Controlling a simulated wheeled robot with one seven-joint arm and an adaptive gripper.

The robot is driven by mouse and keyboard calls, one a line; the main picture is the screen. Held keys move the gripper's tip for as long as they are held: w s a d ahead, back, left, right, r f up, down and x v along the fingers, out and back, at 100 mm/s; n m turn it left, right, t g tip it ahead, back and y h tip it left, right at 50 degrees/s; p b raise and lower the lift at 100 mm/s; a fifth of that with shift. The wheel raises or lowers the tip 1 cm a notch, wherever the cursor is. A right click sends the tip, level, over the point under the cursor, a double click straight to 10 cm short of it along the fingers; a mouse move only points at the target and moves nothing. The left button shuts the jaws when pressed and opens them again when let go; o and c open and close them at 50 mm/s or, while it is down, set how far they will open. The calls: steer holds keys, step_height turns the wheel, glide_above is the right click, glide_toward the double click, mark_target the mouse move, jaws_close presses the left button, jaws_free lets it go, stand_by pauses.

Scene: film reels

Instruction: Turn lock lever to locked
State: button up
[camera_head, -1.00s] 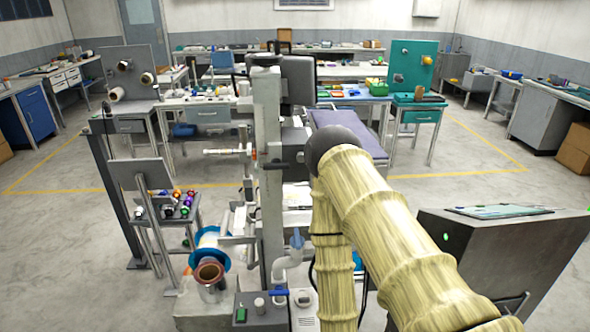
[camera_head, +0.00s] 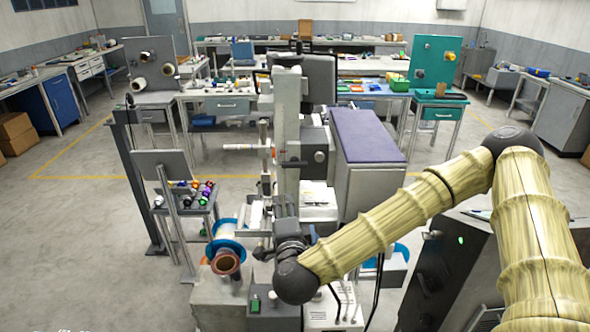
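My gripper (camera_head: 284,207) is at the end of my sleeved arm, in front of the grey upright machine (camera_head: 288,110). It points away from the camera, and my dark wrist covers most of it. I cannot tell whether its fingers are open or shut, or whether they touch anything. No lock lever can be made out now; the lower front of the machine, where blue handles showed earlier, is largely behind my wrist. A blue-flanged reel (camera_head: 227,262) with a copper-coloured core sits on the machine's lower left.
A stand with a tilted grey panel (camera_head: 163,165) and a rack of small coloured rolls (camera_head: 190,194) are at the left. A purple-topped cabinet (camera_head: 368,135) stands behind my arm. A dark console (camera_head: 450,270) is close at the right. Floor at far left is clear.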

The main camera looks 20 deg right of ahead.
steer(key=m+h, duration=0.2)
glide_toward(295, 167)
steer(key=s, duration=0.2)
steer(key=p+x, duration=0.1)
steer(key=x, duration=0.2)
steer(key=p+x, duration=0.2)
steer(key=x, duration=0.2)
steer(key=p+x, duration=0.2)
steer(key=x, duration=0.1)
steer(key=shift+w+a+r, duration=0.1)
steer(key=shift+w+a, duration=0.05)
steer(key=shift+w, duration=0.3)
jaws_close()
